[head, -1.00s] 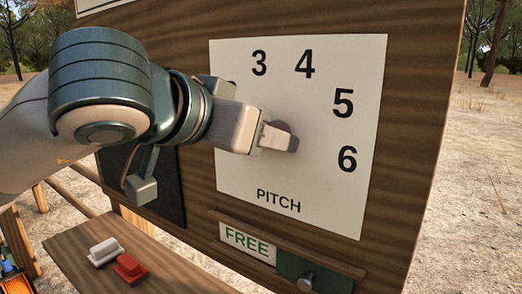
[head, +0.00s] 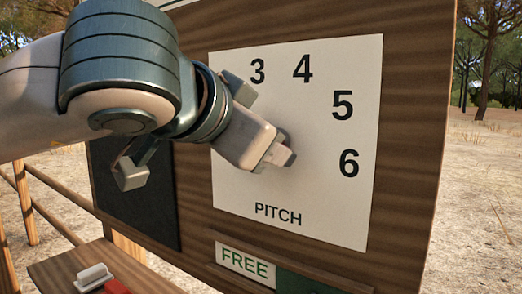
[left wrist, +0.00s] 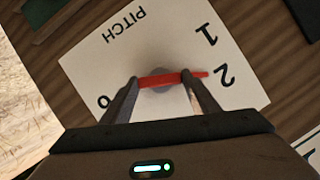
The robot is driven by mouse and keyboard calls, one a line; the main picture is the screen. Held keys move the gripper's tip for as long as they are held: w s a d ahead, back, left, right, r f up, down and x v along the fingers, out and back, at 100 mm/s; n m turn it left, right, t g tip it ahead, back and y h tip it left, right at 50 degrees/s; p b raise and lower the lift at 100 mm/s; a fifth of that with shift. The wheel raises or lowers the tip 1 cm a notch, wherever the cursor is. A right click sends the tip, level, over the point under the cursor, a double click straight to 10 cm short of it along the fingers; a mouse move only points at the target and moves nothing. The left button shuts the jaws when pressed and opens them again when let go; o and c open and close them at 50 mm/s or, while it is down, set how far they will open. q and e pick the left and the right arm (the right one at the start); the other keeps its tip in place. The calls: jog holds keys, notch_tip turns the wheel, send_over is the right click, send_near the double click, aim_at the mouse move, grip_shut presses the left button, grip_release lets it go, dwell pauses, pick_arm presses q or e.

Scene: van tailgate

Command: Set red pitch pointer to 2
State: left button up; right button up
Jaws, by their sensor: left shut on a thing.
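The white pitch dial (head: 330,205) is on the wooden board, with 3, 4, 5 and 6 showing in the head view; my left arm covers its left side. My left gripper (head: 281,156) is at the dial's centre, its fingers (left wrist: 162,82) on either side of the grey hub, shut on the red pitch pointer (left wrist: 173,78). In the left wrist view the pointer's long end reaches past one finger and points close to the 2 (left wrist: 225,77), slightly toward the 1 (left wrist: 207,35). The pointer is hidden in the head view. My right gripper is not in view.
Below the dial are a FREE label (head: 246,262) and a dark green panel (head: 305,281). A wooden shelf (head: 62,273) at the lower left holds a white block (head: 93,277) and a red block (head: 117,287). A dark panel (head: 135,205) is left of the dial.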

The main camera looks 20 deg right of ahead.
pick_arm(q)
jog(key=shift+r, duration=0.1)
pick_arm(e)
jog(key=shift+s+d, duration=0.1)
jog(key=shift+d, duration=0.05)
pick_arm(q)
jog(key=o, duration=1.5)
jog(key=shift+s+a, duration=0.1)
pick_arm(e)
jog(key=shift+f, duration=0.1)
pick_arm(q)
jog(key=b+v, duration=0.2)
jog(key=v, duration=1.5)
jog(key=shift+b, duration=0.4)
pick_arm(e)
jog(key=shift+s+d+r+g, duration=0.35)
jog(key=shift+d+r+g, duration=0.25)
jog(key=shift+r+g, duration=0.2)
